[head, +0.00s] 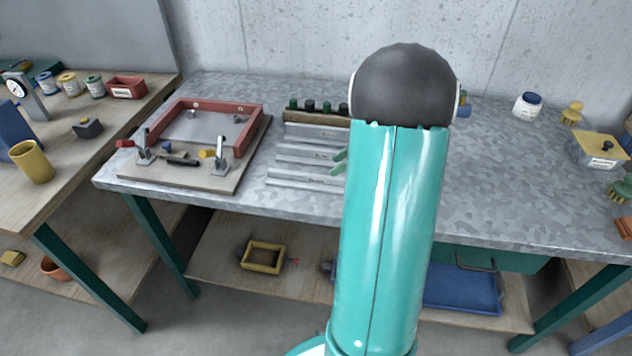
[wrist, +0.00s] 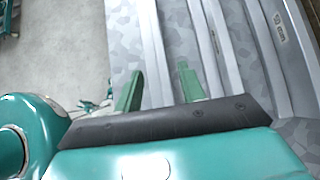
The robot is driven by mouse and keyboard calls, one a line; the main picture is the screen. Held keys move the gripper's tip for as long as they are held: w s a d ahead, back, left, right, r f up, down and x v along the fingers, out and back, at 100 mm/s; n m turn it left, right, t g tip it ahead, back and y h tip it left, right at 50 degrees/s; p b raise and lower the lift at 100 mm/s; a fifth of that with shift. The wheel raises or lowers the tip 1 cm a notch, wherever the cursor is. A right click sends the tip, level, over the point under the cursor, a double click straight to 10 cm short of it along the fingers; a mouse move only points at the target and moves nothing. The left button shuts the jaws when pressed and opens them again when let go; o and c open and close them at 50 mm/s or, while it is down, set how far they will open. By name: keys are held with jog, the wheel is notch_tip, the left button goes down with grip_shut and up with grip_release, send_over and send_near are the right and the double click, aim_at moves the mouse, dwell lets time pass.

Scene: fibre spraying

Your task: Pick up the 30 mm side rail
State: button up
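Several grey metal side rails lie side by side on the bench in the head view: a front rail (head: 300,180), a middle rail (head: 305,154) and a back rail (head: 312,131). My gripper (head: 339,162) has green fingertips at the rails' right part, partly hidden by my arm. In the wrist view my gripper (wrist: 158,88) has its fingers apart, with the nearest rail (wrist: 152,45) showing between them. Another rail (wrist: 208,45) runs behind the right finger. Contact is not visible.
A red frame (head: 255,110) sits on a clamping board (head: 215,182) left of the rails. A wooden block with dark knobs (head: 315,117) stands behind them. A white jar (head: 527,105) stands at the back right.

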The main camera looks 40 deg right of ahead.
aim_at(317, 175)
jog(key=x, duration=0.7)
jog(key=shift+w+f, duration=0.1)
grip_shut()
